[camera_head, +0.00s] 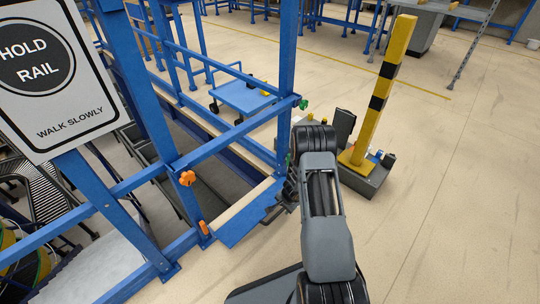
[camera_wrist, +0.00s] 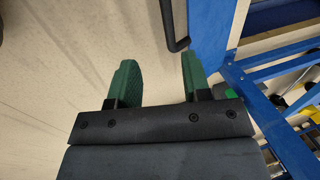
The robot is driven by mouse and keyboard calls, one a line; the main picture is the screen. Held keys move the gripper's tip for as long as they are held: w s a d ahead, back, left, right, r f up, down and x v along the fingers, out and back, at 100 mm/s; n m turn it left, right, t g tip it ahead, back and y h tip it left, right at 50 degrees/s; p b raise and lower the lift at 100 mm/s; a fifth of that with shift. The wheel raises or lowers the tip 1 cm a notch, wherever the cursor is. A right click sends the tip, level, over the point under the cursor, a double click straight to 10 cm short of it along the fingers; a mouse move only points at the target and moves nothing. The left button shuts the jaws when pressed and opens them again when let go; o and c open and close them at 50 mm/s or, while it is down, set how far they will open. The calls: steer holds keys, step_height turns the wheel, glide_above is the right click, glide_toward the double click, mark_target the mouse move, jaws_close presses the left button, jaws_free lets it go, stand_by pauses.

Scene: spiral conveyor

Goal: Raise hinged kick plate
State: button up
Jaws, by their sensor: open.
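The kick plate appears to be the blue plate (camera_head: 243,224) at the foot of the blue guard rail, beside a tan board; it looks folded out low, though its exact angle is unclear. My gripper (camera_head: 289,170) is at the plate's right end, next to the blue post, mostly hidden by my arm. In the wrist view my gripper (camera_wrist: 158,78) is open, with two green fingers apart and nothing between them. A bent black handle (camera_wrist: 172,28) lies just beyond the fingertips, beside a blue surface (camera_wrist: 213,30) that may be the plate.
Blue rails with orange knobs (camera_head: 187,178) stand to the left, with a HOLD RAIL sign (camera_head: 45,75). A yellow and black post (camera_head: 386,85) on a dark base stands right of my arm. A blue cart (camera_head: 243,97) is behind.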

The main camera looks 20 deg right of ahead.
steer(key=a+r+n+p, duration=0.1)
steer(key=a+r+p, duration=0.1)
steer(key=r, duration=0.8)
steer(key=w+a+r+n+p, duration=0.1)
steer(key=a+r+n+p, duration=0.1)
steer(key=r+p, duration=0.3)
steer(key=a+r+n+y+p, duration=0.1)
steer(key=r+p, duration=0.3)
steer(key=r, duration=1)
steer(key=shift+w+a+r+n+t, duration=0.2)
steer(key=shift+a+r+n+t, duration=0.15)
steer(key=shift+a, duration=0.2)
steer(key=m+g+h+b, duration=0.1)
steer(key=m+g+b, duration=0.1)
steer(key=m+b, duration=0.45)
glide_toward(276, 215)
steer(key=shift+n+t, duration=0.25)
steer(key=shift+n, duration=0.65)
steer(key=f+b, duration=0.2)
steer(key=f, duration=0.1)
steer(key=f+b, duration=0.3)
steer(key=w+f+b, duration=0.1)
steer(key=f+b, duration=0.1)
steer(key=f, duration=0.1)
steer(key=shift+a+f, duration=0.15)
steer(key=shift+a, duration=0.25)
